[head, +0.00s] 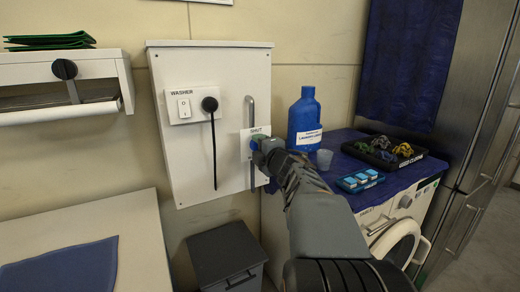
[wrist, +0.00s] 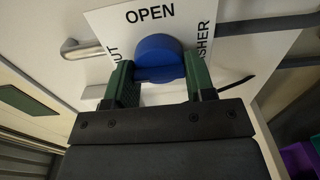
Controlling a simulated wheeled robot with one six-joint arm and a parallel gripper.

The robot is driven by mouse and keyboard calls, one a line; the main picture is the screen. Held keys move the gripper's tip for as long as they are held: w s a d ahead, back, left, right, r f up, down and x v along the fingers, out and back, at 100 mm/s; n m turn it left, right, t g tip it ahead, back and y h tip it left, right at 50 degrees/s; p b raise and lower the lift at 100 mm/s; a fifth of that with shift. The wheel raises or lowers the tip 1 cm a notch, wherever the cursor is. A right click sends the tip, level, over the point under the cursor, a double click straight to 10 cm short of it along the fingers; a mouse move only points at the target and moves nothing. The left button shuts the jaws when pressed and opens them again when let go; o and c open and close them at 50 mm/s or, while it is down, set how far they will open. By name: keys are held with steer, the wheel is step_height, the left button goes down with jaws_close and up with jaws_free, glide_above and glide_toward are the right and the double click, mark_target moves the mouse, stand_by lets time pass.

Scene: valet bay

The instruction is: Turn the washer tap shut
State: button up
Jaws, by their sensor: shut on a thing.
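The washer tap is a round blue knob (wrist: 158,58) in front of a white label plate (wrist: 120,22) in the wrist view. The plate reads OPEN along the top, letters ending in UT at the left and SHER at the right. My gripper (wrist: 160,88) has its two green fingers on opposite sides of the knob, shut on it. In the head view my gripper (head: 260,146) is at the label plate (head: 246,137), which reads SHUT at its top. There my gripper mostly hides the tap. I cannot tell which word the knob points to.
A grey bin (head: 227,256) is below.

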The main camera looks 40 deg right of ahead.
steer(key=o, duration=0.9)
steer(key=s+a+p, duration=0.1)
steer(key=s+p, duration=0.1)
steer(key=s, duration=1.1)
steer(key=shift+s+a+p, duration=0.3)
steer(key=shift+s+a, duration=0.05)
steer(key=shift+a, duration=0.05)
